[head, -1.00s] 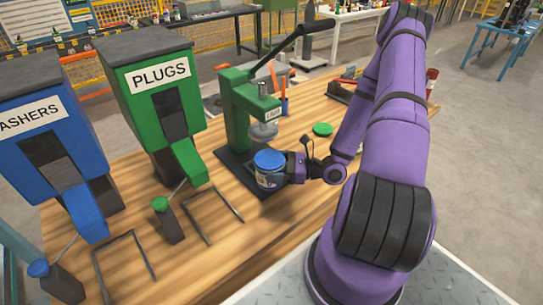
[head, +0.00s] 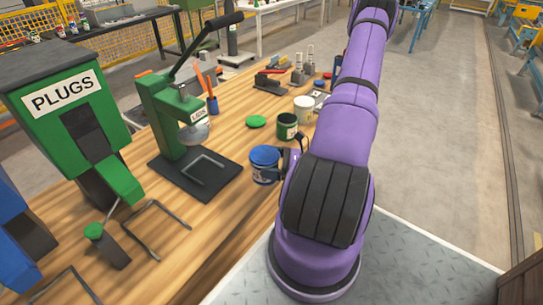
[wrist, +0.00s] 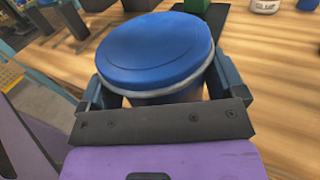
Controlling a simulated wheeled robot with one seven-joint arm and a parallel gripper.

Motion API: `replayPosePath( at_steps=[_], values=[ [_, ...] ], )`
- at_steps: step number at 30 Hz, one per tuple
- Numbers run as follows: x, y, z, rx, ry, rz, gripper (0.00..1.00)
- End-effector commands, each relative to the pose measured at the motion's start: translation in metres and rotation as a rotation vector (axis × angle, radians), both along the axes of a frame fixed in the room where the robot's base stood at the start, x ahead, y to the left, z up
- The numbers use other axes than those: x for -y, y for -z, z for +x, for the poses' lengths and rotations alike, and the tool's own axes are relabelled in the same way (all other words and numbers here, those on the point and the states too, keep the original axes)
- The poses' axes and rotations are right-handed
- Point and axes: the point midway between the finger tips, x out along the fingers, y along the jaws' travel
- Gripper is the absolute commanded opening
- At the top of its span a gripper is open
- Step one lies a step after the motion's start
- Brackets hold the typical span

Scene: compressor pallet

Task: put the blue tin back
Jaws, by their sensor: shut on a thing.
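The blue tin (head: 264,164) has a blue lid and a pale label, and is near the table's front edge in the head view. My gripper (head: 281,166) is shut on it from the right, and my arm hides part of the gripper. In the wrist view the blue tin (wrist: 155,52) fills the space between the two fingers of my gripper (wrist: 160,85), its lid on top. Whether its base touches the table cannot be told.
A green press (head: 170,115) with a dark base plate (head: 215,190) stands left of the tin. Behind the tin are a dark green tin (head: 288,127), a white tin (head: 304,108) and a green lid (head: 256,121). The green PLUGS dispenser (head: 70,120) stands at left.

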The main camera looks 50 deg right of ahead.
Motion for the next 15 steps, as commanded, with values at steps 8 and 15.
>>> replayPosePath(
  at_steps=[8,15],
  values=[
    [0.031,0.001,-0.021,0.001,0.072,0.0,0.61],
    [0.055,0.005,0.01,0.003,0.074,-0.004,0.61]
  ],
)
